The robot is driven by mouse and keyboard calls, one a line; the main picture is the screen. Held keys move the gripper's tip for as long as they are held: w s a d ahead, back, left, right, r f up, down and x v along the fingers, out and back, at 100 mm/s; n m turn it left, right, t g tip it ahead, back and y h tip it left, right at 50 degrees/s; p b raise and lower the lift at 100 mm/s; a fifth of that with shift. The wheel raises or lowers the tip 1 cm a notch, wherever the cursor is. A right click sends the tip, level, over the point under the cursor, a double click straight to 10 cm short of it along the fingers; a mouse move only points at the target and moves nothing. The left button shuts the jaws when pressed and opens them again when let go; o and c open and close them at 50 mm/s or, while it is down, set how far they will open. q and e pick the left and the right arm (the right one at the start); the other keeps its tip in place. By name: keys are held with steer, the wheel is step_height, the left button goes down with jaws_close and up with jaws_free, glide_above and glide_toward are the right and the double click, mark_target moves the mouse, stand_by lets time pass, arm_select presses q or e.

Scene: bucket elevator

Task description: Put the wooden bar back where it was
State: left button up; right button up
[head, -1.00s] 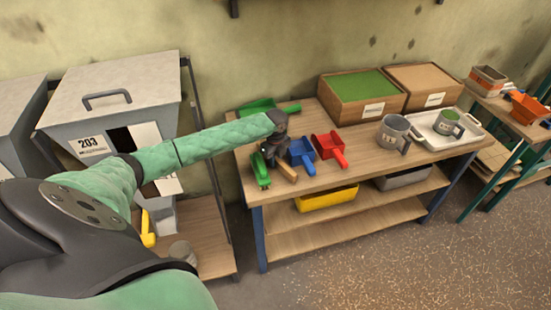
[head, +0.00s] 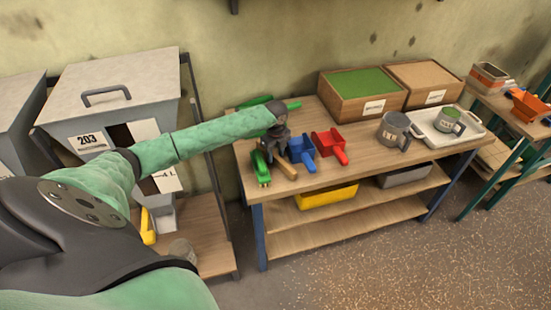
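The wooden bar (head: 287,168) is a short light-brown piece at the front left of the workbench, between a green scoop (head: 261,169) and a blue scoop (head: 302,152). Its near end shows; its far end is hidden by my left gripper (head: 275,154). The dark gripper points down over the bench at the bar's far end. Its fingers are small and partly hidden, so I cannot tell whether they are shut on the bar. My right gripper is not in view.
A red scoop (head: 329,144), a grey mug (head: 392,131) and a white tray (head: 443,133) stand to the right on the bench (head: 340,178). Two wooden boxes (head: 361,98) (head: 424,83) stand behind. A grey bin (head: 115,100) is at the left. The bench's front middle is clear.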

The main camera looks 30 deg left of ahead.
mark_target(276, 155)
arm_select(q)
step_height(276, 155, up, 9)
steer(key=shift+f+b, duration=0.1)
steer(key=shift+b, duration=1.15)
steer(key=shift+r, duration=0.6)
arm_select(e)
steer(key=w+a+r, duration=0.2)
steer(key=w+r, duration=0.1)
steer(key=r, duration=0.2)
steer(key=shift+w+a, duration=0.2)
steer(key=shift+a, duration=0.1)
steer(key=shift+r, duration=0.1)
